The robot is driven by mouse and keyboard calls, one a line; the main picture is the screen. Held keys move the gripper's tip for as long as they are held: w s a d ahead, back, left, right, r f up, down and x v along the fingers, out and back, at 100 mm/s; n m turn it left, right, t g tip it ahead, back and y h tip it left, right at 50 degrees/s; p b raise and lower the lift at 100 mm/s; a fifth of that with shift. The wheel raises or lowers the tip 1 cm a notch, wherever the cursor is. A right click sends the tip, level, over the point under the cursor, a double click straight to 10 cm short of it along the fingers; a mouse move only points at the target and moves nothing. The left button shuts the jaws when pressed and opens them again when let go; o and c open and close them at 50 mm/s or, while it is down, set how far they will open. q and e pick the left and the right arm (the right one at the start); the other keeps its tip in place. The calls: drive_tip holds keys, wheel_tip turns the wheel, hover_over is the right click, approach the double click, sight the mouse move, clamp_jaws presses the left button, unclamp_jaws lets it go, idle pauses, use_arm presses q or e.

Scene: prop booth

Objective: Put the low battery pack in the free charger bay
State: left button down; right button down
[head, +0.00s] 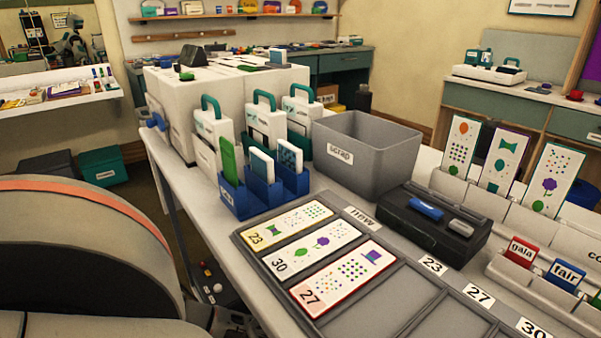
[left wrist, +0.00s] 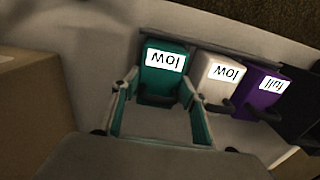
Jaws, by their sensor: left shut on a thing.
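In the left wrist view a teal battery pack (left wrist: 165,60) with an upside-down "low" label stands in a row with a white pack (left wrist: 218,73) also labelled "low" and a purple pack (left wrist: 264,93) labelled "full". My left gripper (left wrist: 160,88) has its two fingers on either side of the teal pack and is shut on it. The pack's lower part is hard to make out between the fingers. I cannot make out a free charger bay. My right gripper is in neither view.
In the head view a table holds a grey scrap bin (head: 368,120), a blue holder (head: 262,203) with upright cards, a card tray (head: 258,272) and a black box (head: 432,243). In the left wrist view a brown surface (left wrist: 35,105) is at left and a dark object (left wrist: 300,118) at right.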

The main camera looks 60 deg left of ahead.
use_arm(q)
drive_tip(key=shift+w+r, duration=0.1)
drive_tip(key=shift+w, duration=0.05)
drive_tip(key=c, duration=1.2)
unclamp_jaws()
drive_tip(key=shift+o, duration=0.7)
wheel_tip(320, 180, up, 12)
